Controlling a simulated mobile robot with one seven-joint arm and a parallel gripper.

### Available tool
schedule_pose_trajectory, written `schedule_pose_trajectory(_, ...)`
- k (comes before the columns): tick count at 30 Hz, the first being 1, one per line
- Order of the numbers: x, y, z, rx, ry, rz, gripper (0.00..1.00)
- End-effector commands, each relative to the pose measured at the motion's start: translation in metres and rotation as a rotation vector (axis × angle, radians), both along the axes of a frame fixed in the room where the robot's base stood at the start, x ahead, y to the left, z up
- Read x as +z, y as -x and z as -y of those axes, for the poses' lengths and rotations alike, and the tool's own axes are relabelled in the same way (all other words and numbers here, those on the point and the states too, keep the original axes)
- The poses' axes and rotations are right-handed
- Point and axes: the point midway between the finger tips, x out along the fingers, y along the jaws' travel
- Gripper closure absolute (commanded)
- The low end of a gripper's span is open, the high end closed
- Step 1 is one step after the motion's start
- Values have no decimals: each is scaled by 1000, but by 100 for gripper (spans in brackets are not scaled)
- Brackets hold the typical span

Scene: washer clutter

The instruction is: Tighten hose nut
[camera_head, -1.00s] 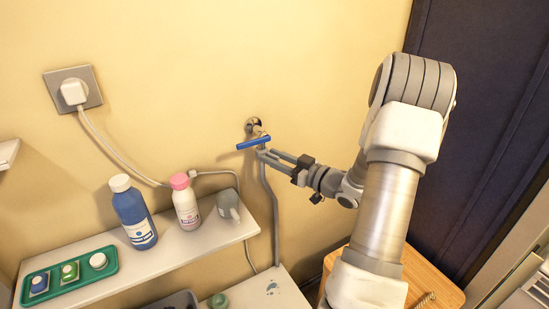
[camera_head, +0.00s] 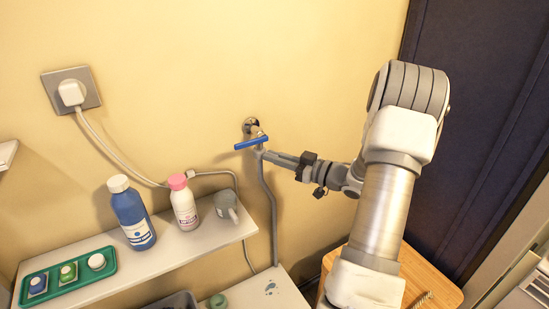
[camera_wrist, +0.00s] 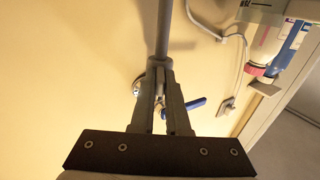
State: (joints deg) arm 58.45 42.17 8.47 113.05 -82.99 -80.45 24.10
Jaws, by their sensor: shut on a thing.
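A wall tap with a blue lever handle (camera_head: 251,143) sticks out of the yellow wall, and the handle also shows in the wrist view (camera_wrist: 190,105). A grey hose (camera_head: 267,210) hangs down from under the tap; the wrist view shows it running upward (camera_wrist: 166,30). My gripper (camera_head: 264,154) reaches in from the right, just below the handle. Its fingers are shut on the hose nut at the top of the hose; the wrist view shows the fingertips (camera_wrist: 164,65) close around the hose end. The nut itself is mostly hidden between the fingers.
A white shelf (camera_head: 190,250) at lower left holds a blue bottle (camera_head: 132,213), a pink-capped bottle (camera_head: 184,203), a grey mug (camera_head: 227,206) and a green tray (camera_head: 88,284). A plug and cable (camera_head: 73,93) are on the wall. A dark panel (camera_head: 470,130) stands right.

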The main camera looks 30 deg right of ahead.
Motion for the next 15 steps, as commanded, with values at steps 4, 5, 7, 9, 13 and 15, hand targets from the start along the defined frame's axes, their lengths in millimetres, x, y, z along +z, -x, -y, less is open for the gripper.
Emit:
schedule_pose_trajectory(4,4,-4,-3,6,1,11,100)
schedule_pose_trajectory(5,5,-4,-3,6,1,11,100)
schedule_pose_trajectory(7,5,-4,-3,7,1,11,85)
schedule_pose_trajectory(9,5,-4,-3,6,1,12,73)
schedule_pose_trajectory(13,4,-4,-3,6,0,10,57)
schedule_pose_trajectory(15,4,-3,-3,5,1,9,57)
